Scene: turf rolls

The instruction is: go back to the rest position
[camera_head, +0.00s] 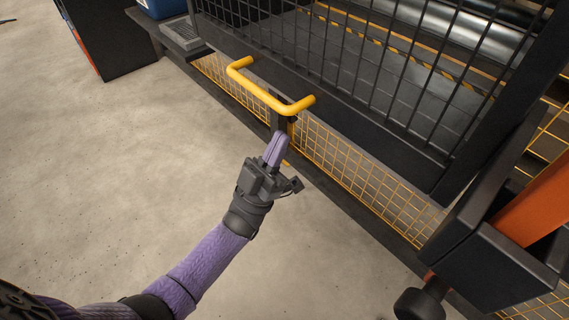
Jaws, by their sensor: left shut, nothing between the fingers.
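My left gripper (276,149) is near the middle of the head view, at the end of my purple arm that comes in from the lower left. Its fingers are together with nothing between them. Its tips point up in the picture, just below the yellow handle (268,98) of a black barred gate. I cannot tell whether the tips touch the handle's dark bracket. My right gripper is not in view.
The black barred gate (330,75) stands before metal rollers (480,35). Yellow mesh (350,170) runs below it. A black and orange post (500,235) is at the right. A dark cabinet (118,45) is at the upper left. Bare concrete floor (110,170) lies open at the left.

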